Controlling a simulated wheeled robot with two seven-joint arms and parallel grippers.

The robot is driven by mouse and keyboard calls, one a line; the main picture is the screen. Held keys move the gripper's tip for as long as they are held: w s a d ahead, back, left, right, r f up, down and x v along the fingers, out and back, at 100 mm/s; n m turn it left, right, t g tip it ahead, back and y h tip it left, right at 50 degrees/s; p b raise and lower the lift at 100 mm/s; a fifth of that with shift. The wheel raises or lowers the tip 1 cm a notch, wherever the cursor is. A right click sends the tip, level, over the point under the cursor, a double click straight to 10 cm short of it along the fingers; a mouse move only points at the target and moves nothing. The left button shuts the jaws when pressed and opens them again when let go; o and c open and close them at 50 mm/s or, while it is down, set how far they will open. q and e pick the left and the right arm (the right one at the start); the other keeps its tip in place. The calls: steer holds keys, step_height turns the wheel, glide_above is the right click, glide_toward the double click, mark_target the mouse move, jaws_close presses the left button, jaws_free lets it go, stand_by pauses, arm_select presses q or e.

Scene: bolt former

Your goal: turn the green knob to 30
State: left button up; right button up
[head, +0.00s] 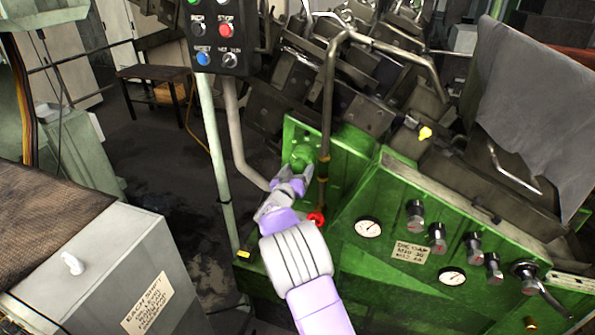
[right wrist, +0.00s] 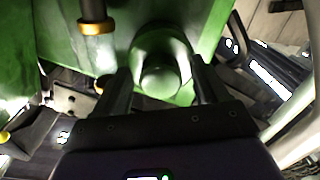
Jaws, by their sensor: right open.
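The green knob (head: 300,158) stands out from a green upright plate on the machine in the head view. It also shows in the right wrist view (right wrist: 160,80), at the top middle, between the two dark fingers. My right gripper (head: 292,177) is open at the knob, with one finger on each side of it. In the right wrist view my right gripper (right wrist: 160,88) shows dark fingers on both sides of the knob; I cannot tell whether they touch it. No scale or number is readable around the knob. My left gripper is not in view.
A bent pipe (head: 328,110) with a brass collar runs close to the right of the knob. A red valve handle (head: 316,219) sits below it. A control box (head: 217,35) on a pole stands to the left. Gauges (head: 368,229) and silver knobs line the green panel at right.

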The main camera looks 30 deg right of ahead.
steer(key=shift+c, duration=0.5)
steer(key=c, duration=1)
steer(key=shift+o, duration=0.2)
steer(key=m+b, duration=0.3)
steer(key=m, duration=0.1)
steer(key=shift+f+b, duration=0.2)
steer(key=shift+b, duration=0.2)
steer(key=shift+a+m+b, duration=0.15)
steer(key=shift+m+b, duration=1.5)
steer(key=shift+m, duration=0.75)
steer(key=shift+r, duration=0.1)
